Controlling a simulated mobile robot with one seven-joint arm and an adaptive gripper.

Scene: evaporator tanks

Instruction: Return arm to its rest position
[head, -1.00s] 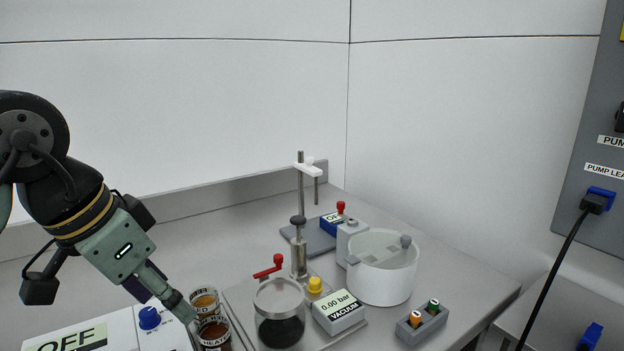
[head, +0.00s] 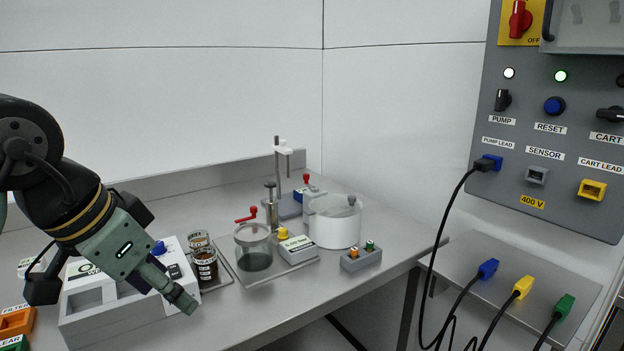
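My arm comes in from the left edge in the head view, bent downward. My gripper (head: 182,299) points down and to the right, in front of the white box's right end and near the table's front edge. Its fingers come together in one narrow tip, and nothing shows in it. It appears clear of the jars and other things, though its height over the table is hard to judge.
Behind the gripper are a white box (head: 100,322), two brown jars (head: 205,268), a glass vessel (head: 254,255) and a white pot (head: 335,228). A grey control panel (head: 560,130) and a lower surface with plugged cables (head: 470,258) are at right.

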